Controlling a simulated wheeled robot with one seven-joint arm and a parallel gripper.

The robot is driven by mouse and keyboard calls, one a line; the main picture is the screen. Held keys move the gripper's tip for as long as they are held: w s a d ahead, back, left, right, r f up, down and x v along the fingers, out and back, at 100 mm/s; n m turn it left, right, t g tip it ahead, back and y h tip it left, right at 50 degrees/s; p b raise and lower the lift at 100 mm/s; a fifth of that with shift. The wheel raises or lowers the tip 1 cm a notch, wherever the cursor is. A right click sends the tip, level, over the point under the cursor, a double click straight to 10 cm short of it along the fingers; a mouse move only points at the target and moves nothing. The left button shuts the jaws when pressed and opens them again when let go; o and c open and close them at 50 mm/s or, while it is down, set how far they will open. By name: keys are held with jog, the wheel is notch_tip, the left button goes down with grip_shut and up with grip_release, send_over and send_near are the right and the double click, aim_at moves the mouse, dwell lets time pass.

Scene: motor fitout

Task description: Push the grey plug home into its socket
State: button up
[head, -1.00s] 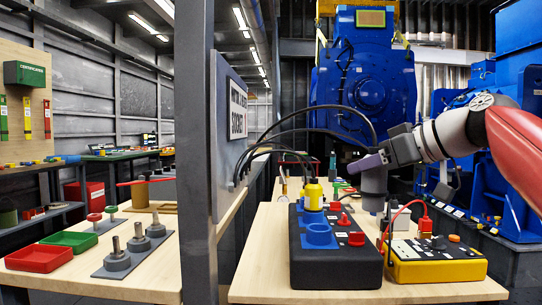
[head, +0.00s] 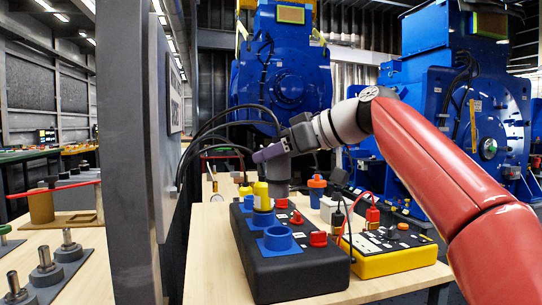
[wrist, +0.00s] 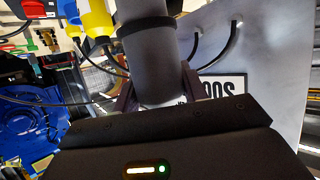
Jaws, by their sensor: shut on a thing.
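My gripper (head: 274,154) is shut on the grey plug (head: 279,177), a thick upright cylinder. In the wrist view, the grey plug (wrist: 147,40) with a dark band stands between the fingers (wrist: 156,92). The dark box (head: 300,268) carries an open blue socket (head: 278,238) at its front. A yellow plug (head: 262,196) stands in another blue socket (head: 263,217) behind that one. The grey plug is just right of the yellow plug in the picture, over the box's back part. Whether its lower end touches a socket is hidden.
Red knobs (head: 318,238) stand on the box's right side. A yellow tester (head: 395,256) with red and black leads is to the right. An orange-and-blue item (head: 317,187) stands behind. A grey panel with black cables (head: 215,130) is at the left.

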aim_at(285, 179)
jog(key=shift+f+b, duration=2.8)
jog(key=shift+f, duration=0.1)
jog(key=shift+f+b, duration=2.05)
jog(key=shift+b, duration=0.2)
jog(key=o, duration=1.1)
jog(key=shift+o, duration=0.2)
jog(key=v, duration=0.7)
jog(key=shift+s+d+r, duration=0.15)
jog(key=shift+d, duration=0.15)
